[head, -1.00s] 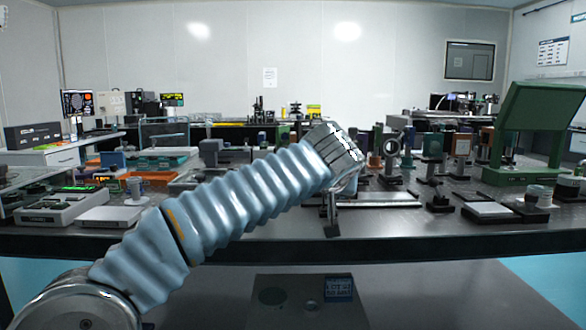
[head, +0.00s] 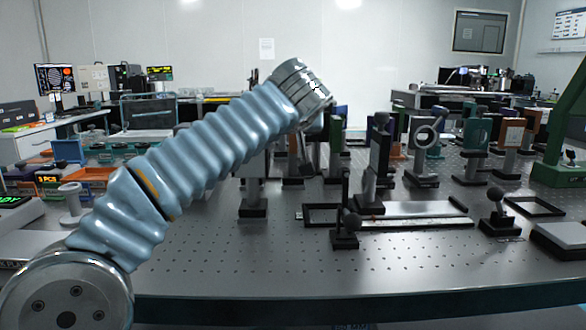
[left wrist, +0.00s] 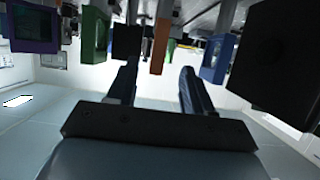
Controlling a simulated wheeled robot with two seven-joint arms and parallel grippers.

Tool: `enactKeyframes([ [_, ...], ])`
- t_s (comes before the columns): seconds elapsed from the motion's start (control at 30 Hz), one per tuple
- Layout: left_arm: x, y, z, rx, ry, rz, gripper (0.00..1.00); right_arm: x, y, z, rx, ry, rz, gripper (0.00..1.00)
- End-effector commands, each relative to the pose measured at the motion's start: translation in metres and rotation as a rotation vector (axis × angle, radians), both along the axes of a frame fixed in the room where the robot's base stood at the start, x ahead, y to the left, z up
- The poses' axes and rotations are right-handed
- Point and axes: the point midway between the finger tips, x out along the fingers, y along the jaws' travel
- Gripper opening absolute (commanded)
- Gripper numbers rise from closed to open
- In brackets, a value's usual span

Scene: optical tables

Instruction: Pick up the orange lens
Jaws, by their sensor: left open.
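Orange-brown optic mounts stand on posts on the optical table (head: 270,265). One orange-brown mount (head: 512,132) is at the right in the head view, and another (head: 297,165) is partly hidden behind my left wrist. I cannot tell which is the orange lens. In the left wrist view, which looks upside down, an orange plate (left wrist: 160,45) appears beyond the fingertips, roughly in line with the gap. My left gripper (left wrist: 157,78) is open and empty, apart from the plate. In the head view its fingers are mostly hidden by the wrist. My right gripper is not in view.
The table's front left-middle is clear.

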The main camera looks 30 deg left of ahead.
Motion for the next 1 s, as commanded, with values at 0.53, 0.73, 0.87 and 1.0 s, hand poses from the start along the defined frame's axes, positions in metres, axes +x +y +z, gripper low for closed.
enactKeyframes([
  [0.53,0.061,0.036,-0.026,-0.001,0.003,0.002,0.51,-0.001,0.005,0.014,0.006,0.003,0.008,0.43],
  [0.73,0.072,0.043,-0.032,-0.001,0.001,0.0,0.51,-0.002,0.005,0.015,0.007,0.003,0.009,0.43],
  [0.87,0.072,0.042,-0.032,0.0,0.0,0.0,0.51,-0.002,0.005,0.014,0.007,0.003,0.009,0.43],
  [1.0,0.072,0.042,-0.032,0.0,0.0,0.0,0.34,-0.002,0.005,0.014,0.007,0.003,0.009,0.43],
])
